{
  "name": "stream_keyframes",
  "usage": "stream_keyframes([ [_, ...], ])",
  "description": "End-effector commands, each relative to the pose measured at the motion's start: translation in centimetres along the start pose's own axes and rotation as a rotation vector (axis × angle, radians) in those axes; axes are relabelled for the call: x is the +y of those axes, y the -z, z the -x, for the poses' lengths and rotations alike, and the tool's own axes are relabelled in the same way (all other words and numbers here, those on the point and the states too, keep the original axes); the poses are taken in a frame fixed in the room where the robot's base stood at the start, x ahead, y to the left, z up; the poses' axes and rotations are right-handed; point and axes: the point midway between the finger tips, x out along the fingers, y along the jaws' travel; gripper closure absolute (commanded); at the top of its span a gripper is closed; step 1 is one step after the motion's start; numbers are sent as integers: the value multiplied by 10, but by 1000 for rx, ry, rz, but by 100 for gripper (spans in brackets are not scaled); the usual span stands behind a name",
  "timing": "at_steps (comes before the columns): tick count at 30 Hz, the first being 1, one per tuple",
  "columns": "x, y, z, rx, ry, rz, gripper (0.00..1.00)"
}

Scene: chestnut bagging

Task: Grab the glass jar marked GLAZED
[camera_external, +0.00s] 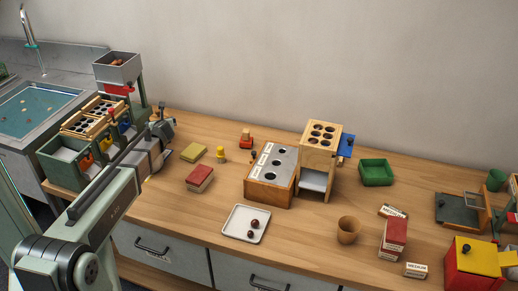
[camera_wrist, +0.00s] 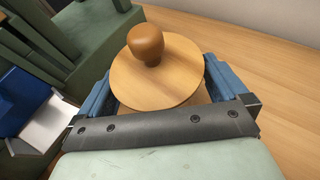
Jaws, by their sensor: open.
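In the wrist view, a round wooden lid (camera_wrist: 178,82) with a brown knob (camera_wrist: 146,44) lies between the two blue fingers of my gripper (camera_wrist: 156,86). The fingers stand apart on either side of it; I cannot tell whether they touch it. The body below the lid is hidden, and no GLAZED marking or glass shows in either view. In the external view, my gripper (camera_external: 162,125) is at the left back end of the wooden counter, beside the green sorting machine (camera_external: 65,168).
The sink (camera_external: 30,105) is far left. On the counter (camera_external: 190,236) are a red box (camera_external: 199,179), a yellow block (camera_external: 193,152), a white tray (camera_external: 237,233) with chestnuts, a wooden cup (camera_external: 348,230) and a green bin (camera_external: 376,172). The counter right of my gripper in the wrist view is clear.

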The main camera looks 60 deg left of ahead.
Motion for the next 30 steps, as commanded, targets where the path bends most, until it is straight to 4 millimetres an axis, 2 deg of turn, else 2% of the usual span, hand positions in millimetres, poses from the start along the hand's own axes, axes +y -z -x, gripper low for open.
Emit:
stream_keyframes([
  [2, 0, 0, -5, 0, 0, 0, 0],
  [8, 0, 0, -5, 0, 1, -1, 0],
  [27, 0, 0, -4, 0, 1, -1, 59],
  [30, 0, 0, -4, -1, 1, -1, 60],
])
